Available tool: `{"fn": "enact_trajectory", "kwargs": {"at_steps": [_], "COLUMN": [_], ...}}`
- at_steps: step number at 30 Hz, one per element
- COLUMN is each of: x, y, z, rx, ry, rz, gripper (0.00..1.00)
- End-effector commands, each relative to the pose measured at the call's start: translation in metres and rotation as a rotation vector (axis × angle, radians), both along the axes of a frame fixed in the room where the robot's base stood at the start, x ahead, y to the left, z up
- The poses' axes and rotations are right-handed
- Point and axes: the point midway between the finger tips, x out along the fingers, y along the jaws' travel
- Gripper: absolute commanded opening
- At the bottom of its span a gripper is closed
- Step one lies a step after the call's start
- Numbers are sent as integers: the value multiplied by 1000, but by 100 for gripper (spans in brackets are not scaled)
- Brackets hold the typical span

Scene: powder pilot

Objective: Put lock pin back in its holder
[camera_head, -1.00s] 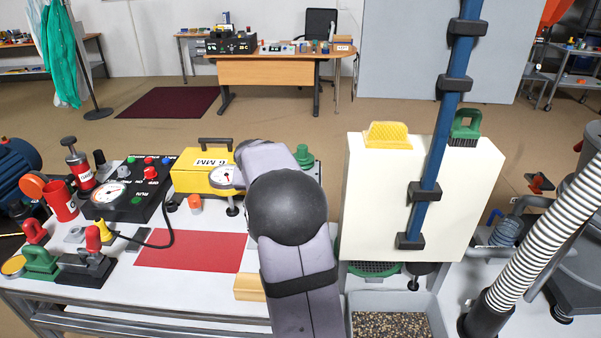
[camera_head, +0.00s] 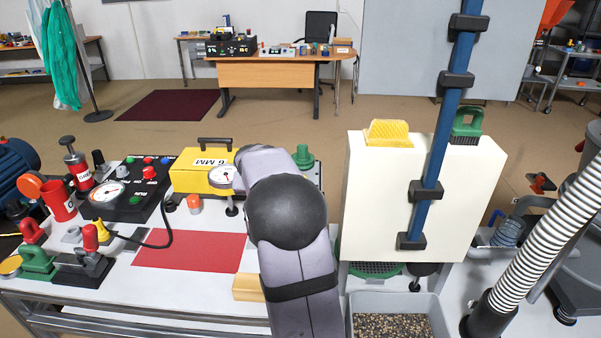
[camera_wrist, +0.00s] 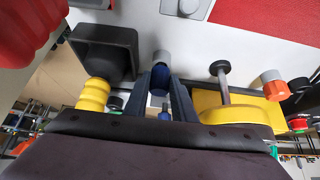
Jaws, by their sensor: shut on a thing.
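My gripper (camera_wrist: 160,92) shows in the wrist view with its two dark fingers shut on a small blue piece with a grey cylindrical end (camera_wrist: 162,58). This appears to be the lock pin; its lower part is hidden between the fingers. In the head view my own arm hides the gripper and pin.
A black square tray-like part (camera_wrist: 102,45) and a ridged yellow piece (camera_wrist: 94,95) are left of my fingers. A gauge stem (camera_wrist: 222,85) and an orange-grey cap (camera_wrist: 272,82) are to the right. The red mat (camera_head: 190,252) is clear; the cream hopper (camera_head: 385,205) stands right of my arm.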

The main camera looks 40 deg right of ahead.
Motion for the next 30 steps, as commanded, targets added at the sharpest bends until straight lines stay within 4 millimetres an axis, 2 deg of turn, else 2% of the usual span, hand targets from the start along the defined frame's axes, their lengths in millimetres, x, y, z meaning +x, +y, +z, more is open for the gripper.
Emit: {"fn": "enact_trajectory", "kwargs": {"at_steps": [23,24,25,26,30], "x": [0,0,0,0,0], "y": [0,0,0,0,0], "z": [-12,-10,-10,-10,-10], "rx": [0,-1,0,0,0], "ry": [0,-1,0,0,0], "rz": [0,0,0,0,0], "gripper": [0,33,40,45,45]}}
